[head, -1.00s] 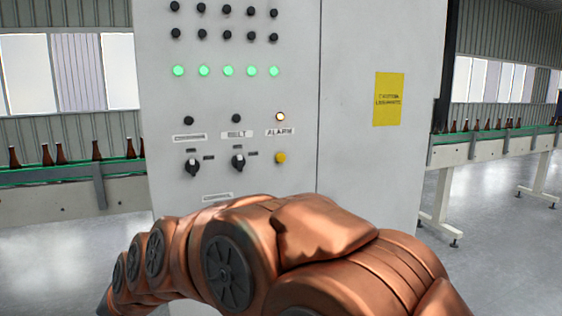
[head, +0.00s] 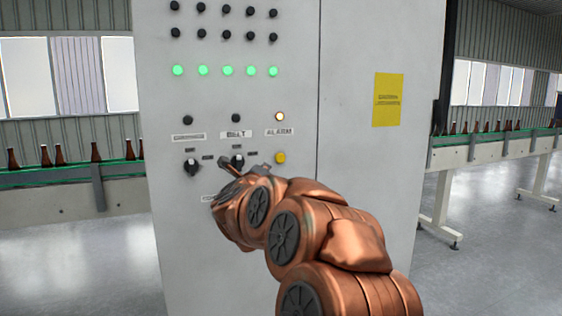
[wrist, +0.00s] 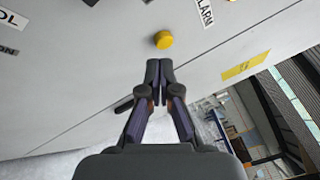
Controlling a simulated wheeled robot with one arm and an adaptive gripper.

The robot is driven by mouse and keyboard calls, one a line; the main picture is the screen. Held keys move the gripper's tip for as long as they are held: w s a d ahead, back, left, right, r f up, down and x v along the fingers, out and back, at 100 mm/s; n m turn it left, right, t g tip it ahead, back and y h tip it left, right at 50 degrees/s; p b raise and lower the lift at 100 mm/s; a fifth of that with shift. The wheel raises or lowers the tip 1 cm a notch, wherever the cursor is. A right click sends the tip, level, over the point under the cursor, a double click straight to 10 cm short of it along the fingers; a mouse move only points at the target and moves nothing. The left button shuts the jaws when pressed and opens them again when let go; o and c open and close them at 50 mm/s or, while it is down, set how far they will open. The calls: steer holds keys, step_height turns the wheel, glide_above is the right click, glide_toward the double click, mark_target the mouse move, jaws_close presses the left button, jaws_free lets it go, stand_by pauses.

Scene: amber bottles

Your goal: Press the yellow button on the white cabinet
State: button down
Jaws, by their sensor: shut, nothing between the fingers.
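The yellow button (head: 280,158) sits on the front of the white cabinet (head: 370,200), below the ALARM label (head: 279,132) and a lit lamp (head: 280,117). In the wrist view the yellow button (wrist: 163,40) lies just beyond my shut fingertips (wrist: 159,64), with a visible gap between them in the picture. In the head view my gripper (head: 228,164) shows only in part, in front of the panel near the BELT knob, left of the button. Whether it touches the panel is unclear.
Black rotary knobs (head: 192,167) and (head: 237,160) stick out left of the button. A row of green lamps (head: 228,71) is above. A yellow notice (head: 388,100) is on the right door. Conveyors with bottles (head: 96,152) run on both sides.

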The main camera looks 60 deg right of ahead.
mark_target(283, 162)
steer(key=s+d+m+g+h, duration=0.1)
steer(key=s+d+m+g, duration=0.3)
steer(key=s+d+m, duration=0.1)
steer(key=shift+s+d+h, duration=0.35)
steer(key=shift+s+h, duration=0.05)
steer(key=shift+s, duration=0.5)
steer(key=shift+w, duration=0.15)
steer(key=shift+w+d+f+p, duration=0.1)
steer(key=shift+w+d+p, duration=0.6)
steer(key=shift+w, duration=0.5)
steer(key=shift+w+d+r+p, duration=0.1)
steer(key=shift+w+d+p, duration=0.25)
steer(key=shift+w+d, duration=0.7)
steer(key=shift+w+d+f+p, duration=0.1)
steer(key=shift+w+d+p, duration=0.5)
steer(key=shift+w, duration=0.75)
steer(key=shift+w+d, duration=0.3)
steer(key=shift+w, duration=0.05)
